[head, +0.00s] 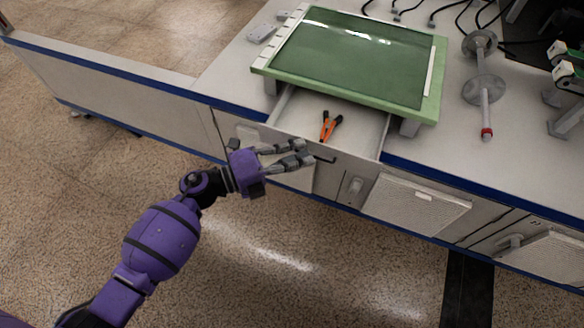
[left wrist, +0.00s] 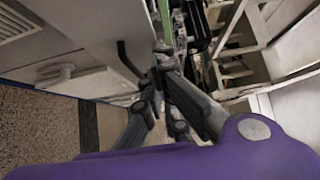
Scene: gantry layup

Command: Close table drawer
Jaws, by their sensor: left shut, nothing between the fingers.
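The table drawer (head: 358,122) is pulled open beneath the green-topped unit on the bench. A pair of orange-handled pliers (head: 328,126) lies inside it. The drawer's dark bar handle (head: 323,159) sticks out at the front; it also shows in the left wrist view (left wrist: 128,60). My left gripper (head: 303,154) is shut and empty at the drawer front, just left of the handle. The fingers cover part of the drawer front, and I cannot tell whether they touch it. In the left wrist view the fingertips (left wrist: 161,57) are close beside the handle. My right gripper is not in view.
A green-framed glass panel (head: 352,55) stands on the bench above the drawer. Cabinet doors with grey latches (head: 355,187) lie below and to the right. A metal stand (head: 484,90) and cables are on the bench at right. The floor in front is clear.

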